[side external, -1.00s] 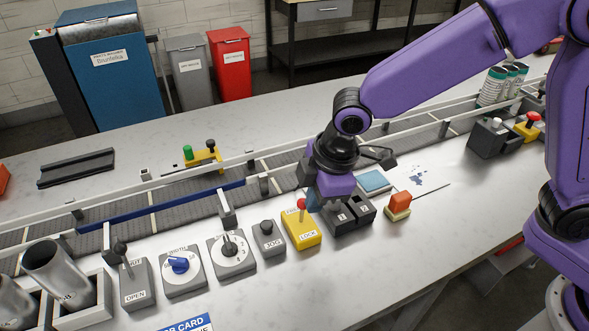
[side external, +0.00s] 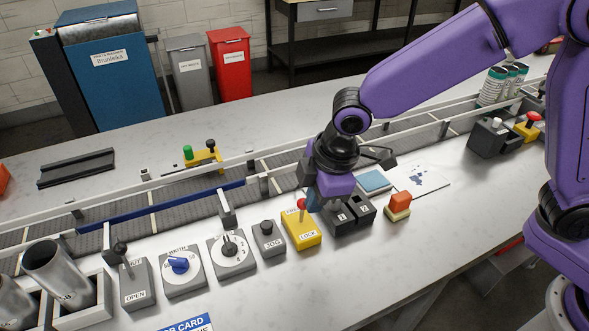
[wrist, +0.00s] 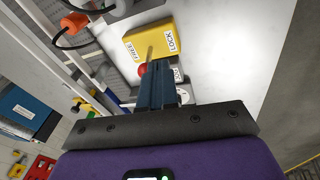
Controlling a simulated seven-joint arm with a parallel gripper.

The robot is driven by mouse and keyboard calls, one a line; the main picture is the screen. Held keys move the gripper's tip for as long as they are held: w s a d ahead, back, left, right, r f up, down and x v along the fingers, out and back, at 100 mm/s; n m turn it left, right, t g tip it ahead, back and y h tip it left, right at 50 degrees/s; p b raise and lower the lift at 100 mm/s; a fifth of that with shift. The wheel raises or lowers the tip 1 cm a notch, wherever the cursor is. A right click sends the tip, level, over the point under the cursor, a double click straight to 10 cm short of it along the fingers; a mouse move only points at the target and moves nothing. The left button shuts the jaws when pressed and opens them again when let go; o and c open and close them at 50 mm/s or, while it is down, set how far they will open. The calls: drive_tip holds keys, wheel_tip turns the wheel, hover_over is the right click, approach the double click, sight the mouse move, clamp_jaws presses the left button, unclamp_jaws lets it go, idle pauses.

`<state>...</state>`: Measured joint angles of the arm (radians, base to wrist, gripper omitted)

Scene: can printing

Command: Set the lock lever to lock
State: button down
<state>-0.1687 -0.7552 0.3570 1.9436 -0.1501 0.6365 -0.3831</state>
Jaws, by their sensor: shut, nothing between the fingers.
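The lock lever is a thin stalk with a red ball knob (side external: 301,203) on a yellow box (side external: 303,233). The box is marked FREE at its far end and LOCK at its near end. In the side view the knob stands over the FREE end.
A dark two-button box (side external: 350,215) stands close to the right of the yellow box. A grey JOG box (side external: 268,240) and a dial box (side external: 231,253) stand to its left. The conveyor (side external: 190,210) runs behind. The bench in front is clear.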

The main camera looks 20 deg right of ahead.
drive_tip(key=shift+r, duration=0.15)
drive_tip(key=shift+r, duration=0.7)
drive_tip(key=w+d+v, duration=0.1)
drive_tip(key=v, duration=1.1)
drive_tip(key=shift+r, duration=0.35)
drive_tip(key=shift+d, duration=0.15)
